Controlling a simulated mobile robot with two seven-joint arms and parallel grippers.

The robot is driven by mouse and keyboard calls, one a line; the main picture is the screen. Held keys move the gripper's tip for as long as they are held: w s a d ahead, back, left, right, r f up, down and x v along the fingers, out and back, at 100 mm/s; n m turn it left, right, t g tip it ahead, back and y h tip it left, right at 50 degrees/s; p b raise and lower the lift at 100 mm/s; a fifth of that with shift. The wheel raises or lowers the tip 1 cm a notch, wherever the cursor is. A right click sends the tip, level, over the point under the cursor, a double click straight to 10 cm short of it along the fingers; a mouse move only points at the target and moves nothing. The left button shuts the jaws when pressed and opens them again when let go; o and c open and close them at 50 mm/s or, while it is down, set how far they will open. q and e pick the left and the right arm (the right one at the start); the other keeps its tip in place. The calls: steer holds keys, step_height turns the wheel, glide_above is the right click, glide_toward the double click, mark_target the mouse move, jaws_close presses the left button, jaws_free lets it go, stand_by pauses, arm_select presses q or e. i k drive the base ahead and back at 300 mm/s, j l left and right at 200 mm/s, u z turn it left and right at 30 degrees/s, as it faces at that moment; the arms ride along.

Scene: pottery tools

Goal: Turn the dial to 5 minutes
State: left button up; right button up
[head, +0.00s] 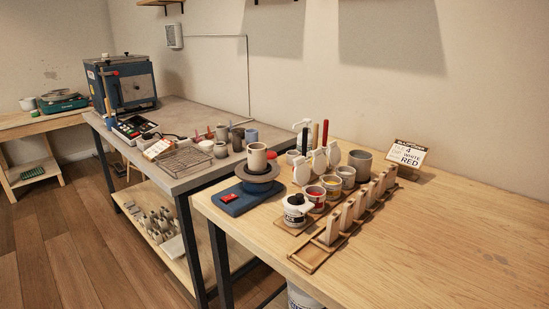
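I cannot make out the dial for certain at this distance. A small dark control unit (134,127) with light and red markings lies on the grey table in front of the blue kiln (122,83), which has a grey door. Any knob or minute scale on it is too small to read. Neither of my grippers is in view.
A wire rack (182,161), cups and small tools stand on the grey table. The wooden table (450,240) holds a wheel with a beige cup (257,158), glaze pots, a rack of tiles and a sign (407,154). Its right side is clear. Floor is open at left.

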mark_target(272, 156)
steer(key=j+z, duration=0.1)
steer(key=z, duration=0.25)
steer(key=j+z, duration=0.15)
steer(key=z, duration=0.2)
steer(key=j+z, duration=0.1)
steer(key=z, duration=0.3)
steer(key=j+z, duration=0.55)
steer(key=j, duration=0.2)
steer(key=k+j+z, duration=0.15)
steer(key=j, duration=0.2)
steer(key=k+j+z, duration=0.1)
steer(key=j, duration=0.25)
steer(key=k+j, duration=0.15)
steer(key=j, duration=0.2)
steer(key=k+j+z, duration=0.1)
steer(key=j, duration=0.25)
